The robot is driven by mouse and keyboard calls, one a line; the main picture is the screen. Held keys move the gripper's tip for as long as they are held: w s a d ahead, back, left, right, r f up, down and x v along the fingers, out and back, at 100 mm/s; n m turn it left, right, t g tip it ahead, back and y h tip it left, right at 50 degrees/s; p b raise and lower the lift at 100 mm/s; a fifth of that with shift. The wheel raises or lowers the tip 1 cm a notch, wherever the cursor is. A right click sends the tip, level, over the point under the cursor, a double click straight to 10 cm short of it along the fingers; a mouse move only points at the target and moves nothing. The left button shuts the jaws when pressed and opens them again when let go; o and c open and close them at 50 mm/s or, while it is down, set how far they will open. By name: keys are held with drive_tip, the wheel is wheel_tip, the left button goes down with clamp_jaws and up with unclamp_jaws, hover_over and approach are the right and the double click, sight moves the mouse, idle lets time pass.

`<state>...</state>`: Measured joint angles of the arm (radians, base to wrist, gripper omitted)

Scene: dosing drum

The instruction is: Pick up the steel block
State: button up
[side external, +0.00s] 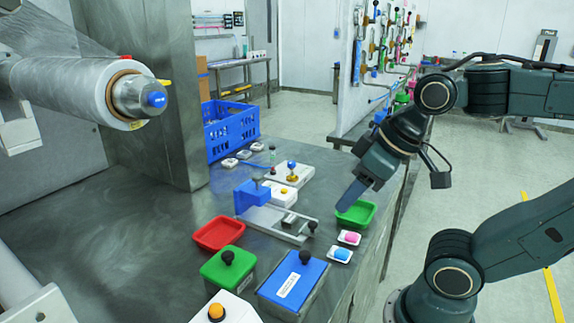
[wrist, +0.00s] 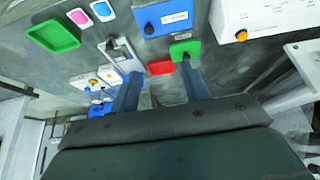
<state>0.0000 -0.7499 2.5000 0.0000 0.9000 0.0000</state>
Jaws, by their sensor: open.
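A small grey metal block (side external: 290,219), which looks like the steel block, sits on the pale slide fixture (side external: 262,215) beside its blue upright part. In the wrist view a grey piece on the fixture (wrist: 118,44) seems to be the same block, small and partly unclear. My gripper (side external: 349,203) is above the bench, right of the fixture and close to the green tray in the picture. In the wrist view its two fingers (wrist: 162,74) are apart with nothing held between them. The block is outside the fingers, up and left of them.
Near the fixture are a red tray (side external: 219,233), a green tray (side external: 356,213), a green box (side external: 228,267) and a blue-topped box (side external: 293,281), both with black knobs. Pink and blue pieces lie in small white dishes (side external: 349,238). A blue crate (side external: 231,128) stands behind.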

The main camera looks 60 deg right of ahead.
idle(0.3)
drive_tip(key=n+g+y, duration=0.3)
drive_tip(key=n+g, duration=0.2)
drive_tip(key=n, duration=0.8)
hover_over(290, 221)
drive_tip(key=a, duration=0.3)
wheel_tip(290, 221, down, 4)
drive_tip(key=d+f+n+y, duration=0.1)
drive_tip(key=d+f+n, duration=0.4)
drive_tip(key=d, duration=0.5)
wheel_tip(290, 221, down, 2)
drive_tip(key=shift+w+f+g+y, duration=0.2)
drive_tip(key=shift+w+g+y, duration=0.05)
drive_tip(key=shift+g+y, duration=0.05)
drive_tip(key=shift+f, duration=0.1)
drive_tip(key=shift+x, duration=4.2)
